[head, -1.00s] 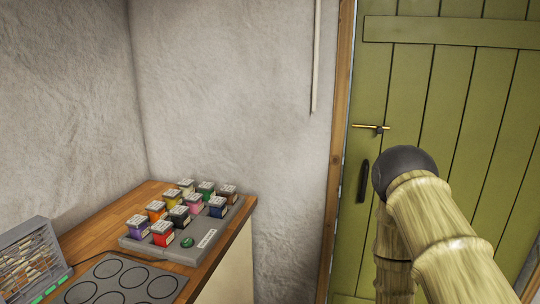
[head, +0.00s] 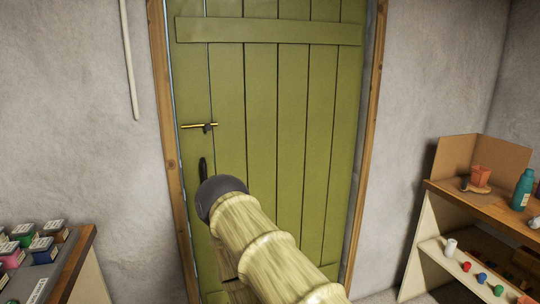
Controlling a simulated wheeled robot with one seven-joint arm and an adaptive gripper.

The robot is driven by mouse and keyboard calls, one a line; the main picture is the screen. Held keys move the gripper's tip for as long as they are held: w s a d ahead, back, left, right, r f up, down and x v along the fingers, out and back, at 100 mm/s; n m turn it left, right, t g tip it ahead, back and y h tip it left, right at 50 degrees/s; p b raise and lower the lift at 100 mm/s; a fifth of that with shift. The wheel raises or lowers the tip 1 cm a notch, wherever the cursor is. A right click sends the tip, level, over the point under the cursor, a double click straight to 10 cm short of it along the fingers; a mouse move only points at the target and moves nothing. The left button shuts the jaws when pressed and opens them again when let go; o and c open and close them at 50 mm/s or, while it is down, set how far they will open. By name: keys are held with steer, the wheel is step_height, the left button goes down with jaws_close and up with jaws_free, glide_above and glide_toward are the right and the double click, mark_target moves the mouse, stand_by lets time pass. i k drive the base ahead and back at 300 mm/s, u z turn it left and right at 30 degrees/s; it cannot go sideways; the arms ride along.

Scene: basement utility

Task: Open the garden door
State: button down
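The green plank door (head: 290,150) stands ahead in a wooden frame and looks shut. A brass bolt (head: 199,126) with a dark knob sits near its left edge. A black upright handle (head: 203,171) is below the bolt, its lower end close to or behind my arm in the picture. My arm, pale and banded with a dark rounded joint, reaches up from the bottom centre in front of the door. My gripper is not visible, so its distance from the handle and bolt cannot be seen.
At the right, a shelf unit (head: 428,228) holds a teal bottle (head: 523,190), an orange pot (head: 481,176) and small items. A pale pipe (head: 129,60) runs down the left wall.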

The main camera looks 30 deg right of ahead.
mark_target(285, 82)
steer(key=u, duration=0.05)
steer(key=k, duration=0.5)
steer(key=z, duration=0.7)
steer(key=i, duration=1.05)
steer(key=u, duration=0.65)
